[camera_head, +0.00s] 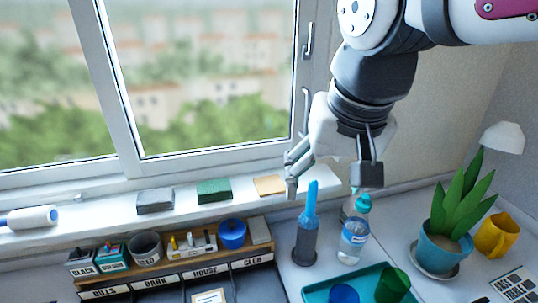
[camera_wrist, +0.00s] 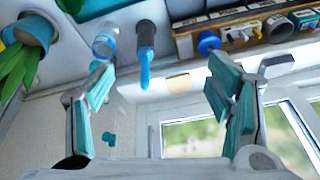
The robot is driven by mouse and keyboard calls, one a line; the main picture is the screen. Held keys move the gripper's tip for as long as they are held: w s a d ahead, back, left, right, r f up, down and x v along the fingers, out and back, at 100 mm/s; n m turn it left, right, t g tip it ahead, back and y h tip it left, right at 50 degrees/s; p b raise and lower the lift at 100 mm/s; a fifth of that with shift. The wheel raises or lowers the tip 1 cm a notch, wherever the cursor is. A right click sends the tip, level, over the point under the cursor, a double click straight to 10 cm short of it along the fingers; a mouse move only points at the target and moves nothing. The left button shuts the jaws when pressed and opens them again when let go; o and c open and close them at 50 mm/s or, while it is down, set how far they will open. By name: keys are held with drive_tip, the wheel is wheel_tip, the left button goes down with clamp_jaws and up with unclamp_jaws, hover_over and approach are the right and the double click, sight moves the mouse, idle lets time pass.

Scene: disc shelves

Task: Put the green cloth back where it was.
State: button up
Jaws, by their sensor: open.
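The green cloth (camera_head: 214,190) lies folded flat on the white windowsill (camera_head: 100,210), between a grey cloth (camera_head: 155,200) and a tan cloth (camera_head: 269,186). My gripper (camera_head: 330,176) is open and empty, up and to the right of the green cloth in the head view, over the area of the bottle and brush. In the wrist view my gripper (camera_wrist: 165,92) has its two fingers wide apart with nothing held between them. The tan cloth shows there (camera_wrist: 178,83) between the fingers. I cannot make out the green cloth in the wrist view; the right finger may hide it.
A blue-handled brush in a grey holder (camera_head: 306,243) and a clear bottle (camera_head: 353,240) stand below my gripper. A labelled rack (camera_head: 165,270) with small containers runs below the sill. A teal tray (camera_head: 325,293), potted plant (camera_head: 441,245) and yellow mug (camera_head: 493,236) are to the right.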

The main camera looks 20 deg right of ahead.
drive_tip(key=s+d+f+n, duration=0.1)
drive_tip(key=s+f+n, duration=0.2)
drive_tip(key=s, duration=0.3)
drive_tip(key=shift+s+d+f+t, duration=0.2)
drive_tip(key=shift+s+f+t, duration=0.1)
drive_tip(key=shift+f+t, duration=0.1)
idle(0.8)
